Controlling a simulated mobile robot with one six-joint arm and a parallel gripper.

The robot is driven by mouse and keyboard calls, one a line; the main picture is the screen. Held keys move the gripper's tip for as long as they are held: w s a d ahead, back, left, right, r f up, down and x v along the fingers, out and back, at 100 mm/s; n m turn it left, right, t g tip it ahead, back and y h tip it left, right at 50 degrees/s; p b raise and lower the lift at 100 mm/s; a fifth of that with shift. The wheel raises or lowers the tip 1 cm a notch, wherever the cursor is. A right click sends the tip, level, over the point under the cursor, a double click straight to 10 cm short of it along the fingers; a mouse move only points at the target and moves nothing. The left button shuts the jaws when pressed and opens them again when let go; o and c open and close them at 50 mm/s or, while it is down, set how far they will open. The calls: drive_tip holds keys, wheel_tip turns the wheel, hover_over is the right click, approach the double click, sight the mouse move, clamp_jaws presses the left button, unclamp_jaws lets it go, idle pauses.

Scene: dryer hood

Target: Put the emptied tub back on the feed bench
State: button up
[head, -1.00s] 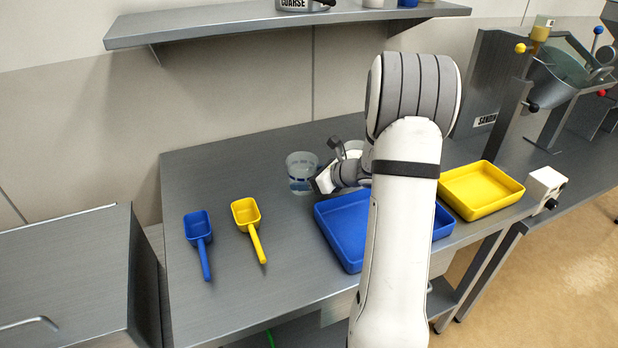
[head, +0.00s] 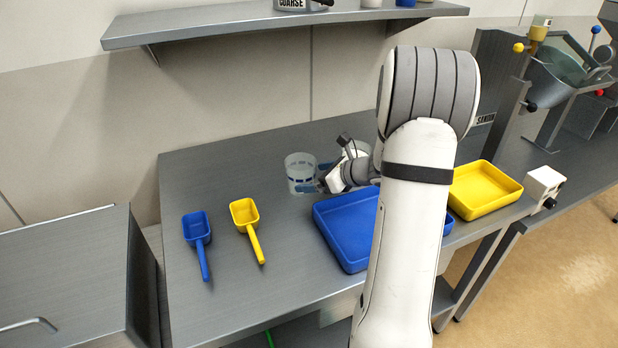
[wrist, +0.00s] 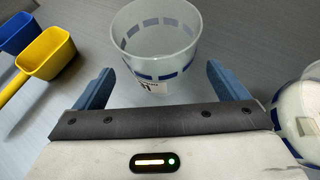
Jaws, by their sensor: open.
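A clear tub (head: 300,174) with a band of blue marks stands upright on the grey feed bench (head: 240,296), toward the back. In the wrist view the tub (wrist: 157,42) looks empty and has a label low on its near side. My gripper (head: 322,184) is just right of the tub in the head view. In the wrist view my gripper (wrist: 155,85) is open, with one blue finger on each side of the tub's near edge, apart from its wall. A second tub (wrist: 299,110) with pale contents stands to the right, partly cut off.
A blue scoop (head: 197,230) and a yellow scoop (head: 245,213) lie left on the bench. A blue tray (head: 345,228) lies in front of my gripper, and a yellow tray (head: 484,190) is farther right. A shelf (head: 210,27) hangs above.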

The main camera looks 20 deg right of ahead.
drive_tip(key=v, duration=0.7)
drive_tip(key=s+a+r+n+g, duration=0.1)
drive_tip(key=s+a+n+g, duration=0.25)
drive_tip(key=a+n, duration=0.3)
drive_tip(key=s+a+r+n+g, duration=0.2)
drive_tip(key=s+a+n, duration=0.3)
drive_tip(key=a, duration=0.3)
drive_tip(key=s+a+n+g+h, duration=0.1)
drive_tip(key=s+a+n+h, duration=0.1)
drive_tip(key=s+n, duration=0.5)
drive_tip(key=s+a+r+n+g+h, duration=0.1)
drive_tip(key=s+a+n+h, duration=0.1)
drive_tip(key=s+n+h, duration=0.2)
drive_tip(key=shift+s+a+r+n+h, duration=0.3)
drive_tip(key=shift+s+n, duration=1.25)
drive_tip(key=shift+n, duration=1.9)
drive_tip(key=shift+d+f, duration=0.1)
drive_tip(key=shift+f, duration=0.05)
